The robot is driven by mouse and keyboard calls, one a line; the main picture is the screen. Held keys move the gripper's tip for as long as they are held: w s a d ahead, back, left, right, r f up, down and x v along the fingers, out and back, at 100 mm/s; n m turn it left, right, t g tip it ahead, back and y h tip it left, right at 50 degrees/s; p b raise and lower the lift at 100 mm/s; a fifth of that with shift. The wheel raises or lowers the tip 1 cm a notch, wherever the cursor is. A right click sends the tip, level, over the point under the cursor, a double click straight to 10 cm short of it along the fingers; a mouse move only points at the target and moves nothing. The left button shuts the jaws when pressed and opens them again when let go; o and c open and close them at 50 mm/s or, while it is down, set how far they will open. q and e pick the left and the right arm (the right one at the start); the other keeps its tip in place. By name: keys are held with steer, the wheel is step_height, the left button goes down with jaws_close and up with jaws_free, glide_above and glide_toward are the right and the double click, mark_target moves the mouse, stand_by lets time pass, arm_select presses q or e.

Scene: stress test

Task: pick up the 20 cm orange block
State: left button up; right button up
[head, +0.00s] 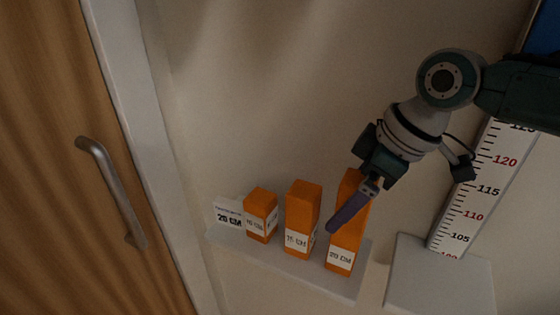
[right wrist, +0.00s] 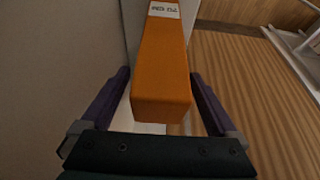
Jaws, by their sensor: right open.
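The 20 cm orange block (head: 347,238) is the tallest of several orange blocks and stands upright at the right end of a small wall shelf, with a white "20 CM" label low on its front. My right gripper (head: 340,222) is at this block, and one purple finger crosses in front of it. In the right wrist view the orange block (right wrist: 162,85) lies between the two open purple fingers of my right gripper (right wrist: 160,75), with a gap visible at each side near the palm. Contact at the fingertips is unclear. My left gripper is not in view.
A height ruler (head: 475,200) on a grey base (head: 440,280) stands right. A wooden door (head: 60,190) is left.

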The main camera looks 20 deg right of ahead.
jaws_close()
stand_by(0.8)
steer(key=shift+r, duration=0.1)
